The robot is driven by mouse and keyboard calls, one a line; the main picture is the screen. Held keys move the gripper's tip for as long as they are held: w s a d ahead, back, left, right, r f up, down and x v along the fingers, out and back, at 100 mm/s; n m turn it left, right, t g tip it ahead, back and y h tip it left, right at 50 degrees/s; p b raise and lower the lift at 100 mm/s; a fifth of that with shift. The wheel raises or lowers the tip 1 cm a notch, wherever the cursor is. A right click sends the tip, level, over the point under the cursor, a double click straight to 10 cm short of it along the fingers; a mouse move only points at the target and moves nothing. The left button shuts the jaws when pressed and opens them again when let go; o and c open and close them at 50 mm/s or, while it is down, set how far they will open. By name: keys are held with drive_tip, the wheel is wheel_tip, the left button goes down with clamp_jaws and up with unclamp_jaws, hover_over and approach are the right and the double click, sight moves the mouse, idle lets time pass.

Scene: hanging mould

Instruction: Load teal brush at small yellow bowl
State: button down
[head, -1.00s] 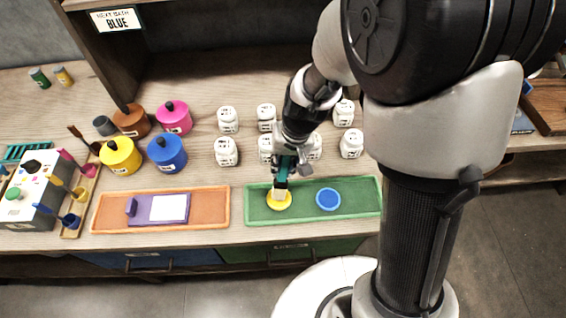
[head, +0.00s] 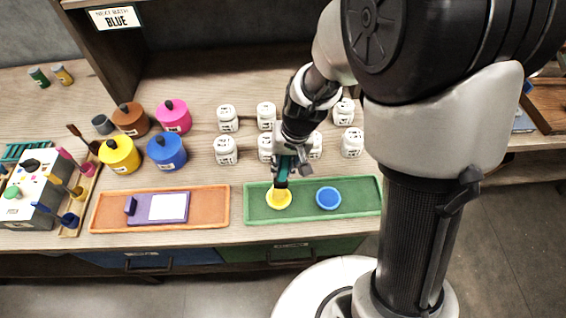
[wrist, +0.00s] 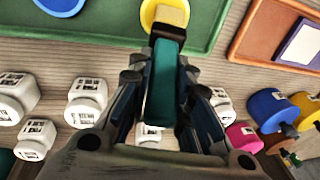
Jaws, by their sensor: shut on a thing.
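My gripper (head: 284,168) is shut on the teal brush (wrist: 161,85), gripping its handle, and points down over the green tray. The brush has a dark band and a pale block of bristles (wrist: 172,15) at its tip. The small yellow bowl (head: 271,204) sits in the left half of the green tray (head: 357,190). The bristle end is over or in the bowl and hides part of it. In the wrist view the bowl's yellow rim (wrist: 147,14) shows beside the bristles. I cannot tell whether the bristles touch its contents.
A small blue bowl (head: 328,198) is in the same tray, right of the yellow one. An orange tray (head: 215,205) with a purple board (head: 146,210) lies to the left. Several white jars (head: 225,150) stand behind and around my gripper. Coloured pots (head: 167,152) stand back left.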

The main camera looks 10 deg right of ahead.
idle(0.5)
drive_tip(key=shift+r+p, duration=2.9)
drive_tip(key=shift+r, duration=0.65)
drive_tip(key=shift+f, duration=0.1)
